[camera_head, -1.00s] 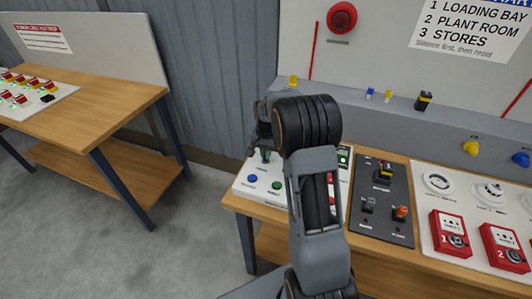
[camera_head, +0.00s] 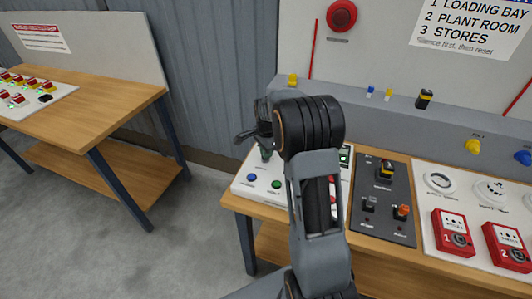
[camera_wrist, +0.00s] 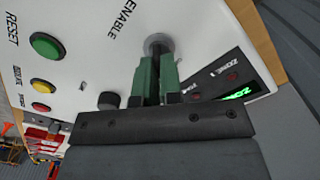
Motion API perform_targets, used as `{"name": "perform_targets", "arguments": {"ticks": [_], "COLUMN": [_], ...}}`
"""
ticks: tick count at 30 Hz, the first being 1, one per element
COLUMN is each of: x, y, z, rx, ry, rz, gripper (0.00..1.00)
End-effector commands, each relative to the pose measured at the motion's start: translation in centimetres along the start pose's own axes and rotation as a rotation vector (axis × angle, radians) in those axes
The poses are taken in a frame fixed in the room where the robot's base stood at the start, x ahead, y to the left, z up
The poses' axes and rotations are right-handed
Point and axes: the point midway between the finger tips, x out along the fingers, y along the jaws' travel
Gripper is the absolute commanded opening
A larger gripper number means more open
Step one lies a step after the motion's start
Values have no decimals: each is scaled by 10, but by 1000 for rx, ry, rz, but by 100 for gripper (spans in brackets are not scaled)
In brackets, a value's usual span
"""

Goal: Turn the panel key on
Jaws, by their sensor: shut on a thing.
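The white control panel (camera_wrist: 85,55) fills much of the wrist view, tilted in the picture. A round silver key switch (camera_wrist: 158,41) sits on it near the word ENABLE. My gripper (camera_wrist: 159,66) has its two green-faced fingers closed at this switch, shut on the panel key. The key itself is mostly hidden between the fingers. In the head view my gripper (camera_head: 266,153) points down at the left part of the panel (camera_head: 244,186), and my arm covers the panel's middle. The key cannot be made out there.
A green RESET button (camera_wrist: 47,46), a yellow button (camera_wrist: 43,83), a black knob (camera_wrist: 109,100) and a lit zone display (camera_wrist: 243,94) are near the gripper. A dark switch board (camera_head: 384,225) and red call points (camera_head: 453,233) stand to the right on the bench.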

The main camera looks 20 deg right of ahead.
Motion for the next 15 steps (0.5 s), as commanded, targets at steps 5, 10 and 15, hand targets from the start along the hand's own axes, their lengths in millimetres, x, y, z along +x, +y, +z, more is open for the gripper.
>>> {"name": "perform_targets", "arguments": {"ticks": [5, 10, 15], "x": [0, -1, -1], "y": [0, 1, 1], "z": [0, 0, 0], "rx": [139, 244, 319], "ry": [1, 1, 1], "rz": [-2, -2, -3], "gripper": [0, 0, 0]}}
